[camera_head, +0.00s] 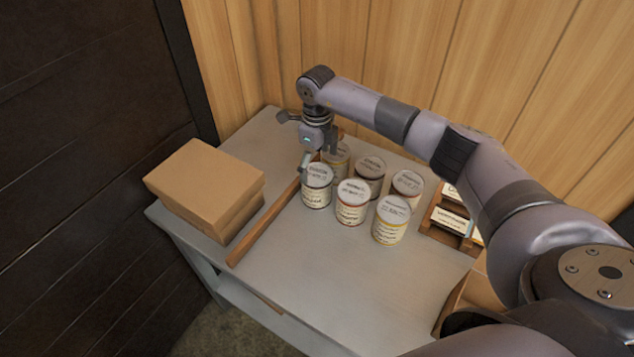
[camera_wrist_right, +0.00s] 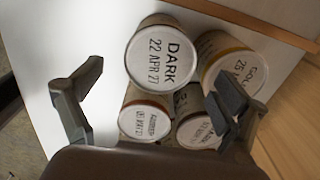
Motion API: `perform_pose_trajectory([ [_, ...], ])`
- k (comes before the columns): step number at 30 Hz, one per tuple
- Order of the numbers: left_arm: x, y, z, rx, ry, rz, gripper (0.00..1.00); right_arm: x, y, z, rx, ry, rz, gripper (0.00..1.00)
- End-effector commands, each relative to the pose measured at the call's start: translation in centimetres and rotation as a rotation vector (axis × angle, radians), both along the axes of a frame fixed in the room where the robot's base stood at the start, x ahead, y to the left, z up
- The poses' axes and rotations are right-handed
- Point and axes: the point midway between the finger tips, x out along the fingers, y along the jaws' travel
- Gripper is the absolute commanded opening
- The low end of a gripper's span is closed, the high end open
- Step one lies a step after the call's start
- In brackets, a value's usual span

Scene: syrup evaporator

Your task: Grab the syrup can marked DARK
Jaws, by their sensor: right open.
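The syrup can marked DARK (camera_wrist_right: 158,58) faces my right wrist camera, its white lid reading "DARK 22 APR 27". In the head view it appears to be the front-left can (camera_head: 317,194) of a cluster on the grey table. My right gripper (camera_head: 318,158) is open and empty, above the left end of the cluster and close to this can's lid. In the wrist view its two fingers lie left and right of the can's lower side. Contact cannot be told. My left gripper is not in view.
A can with a yellow band (camera_wrist_right: 232,66) stands close beside the DARK can; an orange-banded can (camera_head: 351,207) and several others crowd near. A wooden strip (camera_head: 262,228) runs along the left, with cardboard boxes (camera_head: 205,185) beyond. A wooden rack (camera_head: 451,222) stands right.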

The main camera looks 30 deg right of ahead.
Motion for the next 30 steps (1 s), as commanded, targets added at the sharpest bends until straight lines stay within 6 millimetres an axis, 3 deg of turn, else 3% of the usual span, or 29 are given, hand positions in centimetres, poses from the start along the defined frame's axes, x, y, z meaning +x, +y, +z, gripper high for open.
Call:
perform_pose_trajectory([
  [6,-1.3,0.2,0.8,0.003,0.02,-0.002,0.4,0.0,0.0,-2.1,0.0,0.0,-0.001,0.93],
  [13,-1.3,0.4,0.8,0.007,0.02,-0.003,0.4,0.0,0.0,-2.3,-0.001,-0.001,0.0,0.93],
  [30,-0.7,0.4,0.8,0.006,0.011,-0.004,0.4,0.0,0.0,-2.2,0.0,0.0,-0.001,0.55],
])
